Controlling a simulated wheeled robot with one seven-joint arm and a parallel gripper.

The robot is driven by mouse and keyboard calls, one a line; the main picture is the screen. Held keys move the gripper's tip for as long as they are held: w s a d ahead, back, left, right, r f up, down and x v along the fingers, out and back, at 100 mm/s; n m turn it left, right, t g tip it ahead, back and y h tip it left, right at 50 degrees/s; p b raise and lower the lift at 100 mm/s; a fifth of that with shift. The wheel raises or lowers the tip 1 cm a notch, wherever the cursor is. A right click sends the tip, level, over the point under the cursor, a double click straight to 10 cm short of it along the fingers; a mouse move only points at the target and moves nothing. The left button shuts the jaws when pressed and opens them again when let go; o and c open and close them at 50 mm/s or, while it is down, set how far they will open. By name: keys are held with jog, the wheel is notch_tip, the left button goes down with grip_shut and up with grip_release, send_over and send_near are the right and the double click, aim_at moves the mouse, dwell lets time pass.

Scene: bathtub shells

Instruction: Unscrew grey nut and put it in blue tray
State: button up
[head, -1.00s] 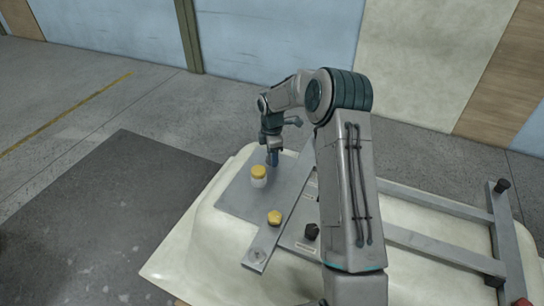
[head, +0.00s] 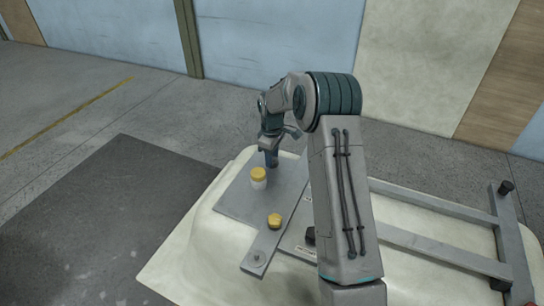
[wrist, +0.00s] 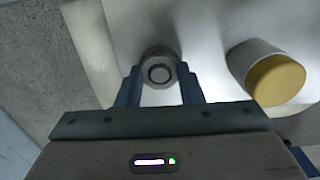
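The grey nut (wrist: 159,68) shows in the wrist view as a grey ring with a round dark-edged centre, on a pale plate. My gripper (wrist: 159,72) points down over it, with one blue finger at each side of the nut. The fingers are spread and stand very close to the nut; I see no clear grip on it. In the head view my gripper (head: 271,162) is low at the far end of the grey plate (head: 236,203), and the nut is hidden there. I cannot make out a blue tray in either view.
A white cylinder with a yellow top (head: 258,178) stands on the plate close to my gripper; it also shows in the wrist view (wrist: 274,78). A yellow knob (head: 274,221) sits nearer me. The pale tub shell (head: 200,250) carries grey metal bars (head: 430,245) at the right.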

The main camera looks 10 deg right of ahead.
jog(key=n, duration=0.3)
jog(key=shift+r+p, duration=0.1)
jog(key=shift+p, duration=0.2)
jog(key=shift+c, duration=0.4)
jog(key=n+p, duration=0.1)
jog(key=n, duration=0.2)
jog(key=shift+n, duration=0.4)
jog(key=n+p, duration=0.1)
jog(key=n, duration=0.4)
jog(key=shift+p, duration=0.3)
jog(key=shift+n, duration=0.7)
jog(key=o, duration=1.1)
jog(key=shift+c, duration=0.6)
